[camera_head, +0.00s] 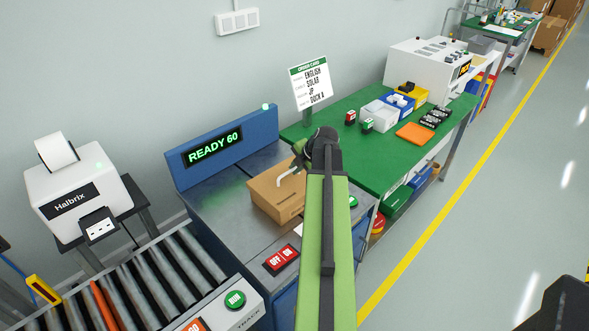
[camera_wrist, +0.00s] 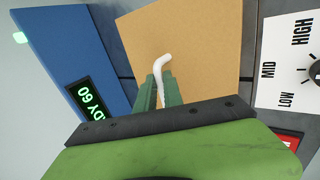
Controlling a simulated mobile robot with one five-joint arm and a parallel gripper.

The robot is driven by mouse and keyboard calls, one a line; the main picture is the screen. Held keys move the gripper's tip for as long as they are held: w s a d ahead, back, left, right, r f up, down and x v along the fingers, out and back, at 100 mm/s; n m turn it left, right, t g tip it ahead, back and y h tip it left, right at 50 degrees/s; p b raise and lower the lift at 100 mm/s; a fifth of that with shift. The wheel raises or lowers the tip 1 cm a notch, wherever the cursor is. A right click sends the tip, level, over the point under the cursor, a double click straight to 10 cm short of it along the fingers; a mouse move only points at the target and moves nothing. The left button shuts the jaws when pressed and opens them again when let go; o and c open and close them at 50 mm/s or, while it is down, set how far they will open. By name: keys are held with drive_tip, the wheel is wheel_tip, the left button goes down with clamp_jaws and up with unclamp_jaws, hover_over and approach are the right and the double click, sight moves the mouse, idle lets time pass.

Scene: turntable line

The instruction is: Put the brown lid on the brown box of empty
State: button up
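The brown box (camera_head: 279,205) stands on the grey metal worktop, left of my arm. A flat brown lid (camera_wrist: 200,40) with a bent white handle (camera_wrist: 161,65) fills the upper middle of the wrist view. In the head view the lid (camera_head: 268,184) appears level over the box top; I cannot tell whether a small gap remains. My gripper (camera_wrist: 160,85) has its two green fingers close together on either side of the white handle, shut on it. In the head view my arm partly hides the box's right side and the fingertips.
A blue panel reading READY 60 (camera_head: 218,148) stands behind the worktop. A red OFF/ON switch (camera_head: 281,258) is in front of the box. A roller conveyor (camera_head: 130,285) is at left. A green table (camera_head: 390,150) with bins and small items is at right.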

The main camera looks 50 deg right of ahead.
drive_tip(key=o, duration=0.4)
drive_tip(key=shift+o, duration=0.2)
drive_tip(key=p+v, duration=1.4)
drive_tip(key=v, duration=0.3)
drive_tip(key=shift+r, duration=0.2)
drive_tip(key=shift+s, duration=0.1)
